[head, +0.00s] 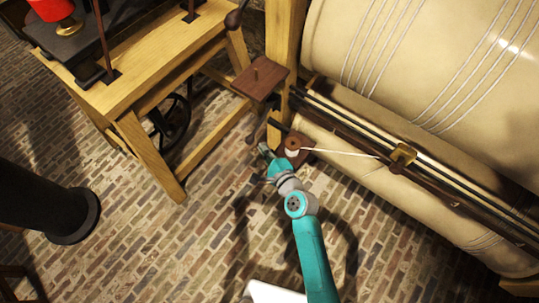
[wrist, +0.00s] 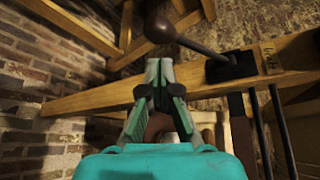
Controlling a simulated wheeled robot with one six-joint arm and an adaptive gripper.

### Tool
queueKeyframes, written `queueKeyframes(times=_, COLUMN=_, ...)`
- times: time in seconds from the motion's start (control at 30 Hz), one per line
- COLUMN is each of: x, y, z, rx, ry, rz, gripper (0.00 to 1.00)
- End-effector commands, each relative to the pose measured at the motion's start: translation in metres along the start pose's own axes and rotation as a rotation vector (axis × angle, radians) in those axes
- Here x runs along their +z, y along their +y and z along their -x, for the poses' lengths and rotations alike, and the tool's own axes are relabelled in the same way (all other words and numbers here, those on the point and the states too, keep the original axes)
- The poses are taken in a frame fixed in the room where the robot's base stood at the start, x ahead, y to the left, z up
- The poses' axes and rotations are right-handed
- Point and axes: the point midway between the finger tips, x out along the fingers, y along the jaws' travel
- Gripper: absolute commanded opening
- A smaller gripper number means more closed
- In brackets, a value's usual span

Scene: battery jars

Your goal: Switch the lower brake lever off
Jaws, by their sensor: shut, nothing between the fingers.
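The lower brake lever is a dark arm with a round knob (wrist: 160,28), rising left from a black pivot block (wrist: 232,66) on a wooden beam. In the head view a dark lever (head: 254,133) shows low by the wooden post, close to my gripper. My gripper (wrist: 159,66) is shut and empty. Its fingertips lie just below the knob in the wrist view; I cannot tell whether they touch it. In the head view my gripper (head: 265,150) is small and dim at the end of the teal arm. Another dark lever (head: 236,18) stands higher up.
A large cream drum (head: 410,50) and a lower roller (head: 440,215) fill the right side. A brown shelf (head: 260,78) and a spool (head: 292,142) with a pale cord are close by. A wooden bench (head: 150,70) stands left. Brick floor lies open below.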

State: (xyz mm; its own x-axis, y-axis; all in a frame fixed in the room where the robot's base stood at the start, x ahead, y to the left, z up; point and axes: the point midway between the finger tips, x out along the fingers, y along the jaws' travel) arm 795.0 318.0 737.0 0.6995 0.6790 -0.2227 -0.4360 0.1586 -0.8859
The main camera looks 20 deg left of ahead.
Motion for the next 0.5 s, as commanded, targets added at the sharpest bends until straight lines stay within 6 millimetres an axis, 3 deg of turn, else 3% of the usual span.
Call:
queueKeyframes(times=0.2, x=0.000, y=0.000, z=-0.031, rx=0.000, ry=-0.001, rz=0.001, gripper=0.00)
queueKeyframes(times=0.5, x=0.000, y=0.000, z=-0.045, rx=0.000, ry=0.001, rz=0.001, gripper=0.00)
